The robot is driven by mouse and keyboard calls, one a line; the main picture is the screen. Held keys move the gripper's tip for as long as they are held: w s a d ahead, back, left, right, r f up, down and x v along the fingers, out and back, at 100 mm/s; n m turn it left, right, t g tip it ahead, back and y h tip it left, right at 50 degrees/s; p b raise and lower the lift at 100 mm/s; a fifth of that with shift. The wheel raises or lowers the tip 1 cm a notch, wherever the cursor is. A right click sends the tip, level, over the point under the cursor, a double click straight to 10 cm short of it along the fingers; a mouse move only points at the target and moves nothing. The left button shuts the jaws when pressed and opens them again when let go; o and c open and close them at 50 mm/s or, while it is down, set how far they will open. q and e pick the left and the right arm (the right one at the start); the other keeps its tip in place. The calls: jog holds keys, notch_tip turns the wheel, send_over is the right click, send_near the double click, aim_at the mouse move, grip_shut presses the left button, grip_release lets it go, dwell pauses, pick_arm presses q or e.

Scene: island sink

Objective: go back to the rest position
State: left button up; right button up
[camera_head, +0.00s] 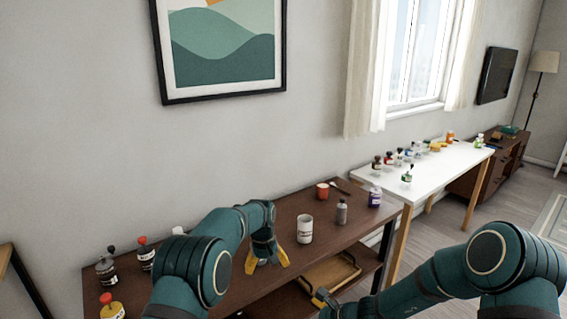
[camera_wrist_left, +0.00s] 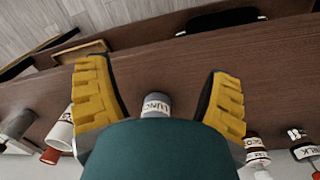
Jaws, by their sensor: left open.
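My left gripper (camera_head: 267,262) is over the brown wooden shelf top (camera_head: 290,207), its yellow fingers pointing down and spread apart. In the left wrist view the open fingers (camera_wrist_left: 160,95) frame a small labelled jar (camera_wrist_left: 155,103), partly hidden by my teal gripper body. I cannot tell how far below the fingers the jar is. Nothing is seen held. My right arm comes in from the lower right. Only part of its gripper (camera_head: 323,299) shows low in the head view, so its jaws cannot be read.
A white canister (camera_head: 305,230), grey bottle (camera_head: 341,212), red mug (camera_head: 322,190) and purple-labelled bottle (camera_head: 375,197) stand right of my left gripper. Jars (camera_head: 107,272) stand at left. A wooden tray (camera_head: 330,272) lies on the lower shelf. A white table (camera_head: 430,177) holds several bottles.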

pick_arm(q)
jog(key=s+a+f+h, duration=0.1)
jog(key=s+a+f, duration=0.1)
jog(key=s+f, duration=0.5)
jog(key=s+a+f+h, duration=0.1)
jog(key=s+a+f, duration=0.2)
jog(key=s+f, duration=0.45)
jog(key=s+t+h, duration=0.1)
jog(key=s, duration=2.1)
jog(key=shift+m, duration=0.4)
pick_arm(e)
jog(key=s+d+f+n+g+h, duration=0.1)
jog(key=s+f+n, duration=0.3)
jog(key=s+n, duration=0.6)
jog(key=s+d+f+n+g+h, duration=0.2)
jog(key=s+f+n+h, duration=0.2)
jog(key=s+n, duration=0.6)
jog(key=shift+s+d, duration=0.25)
jog(key=shift+s, duration=0.9)
pick_arm(q)
jog(key=shift+s, duration=0.1)
pick_arm(e)
jog(key=shift+f, duration=0.1)
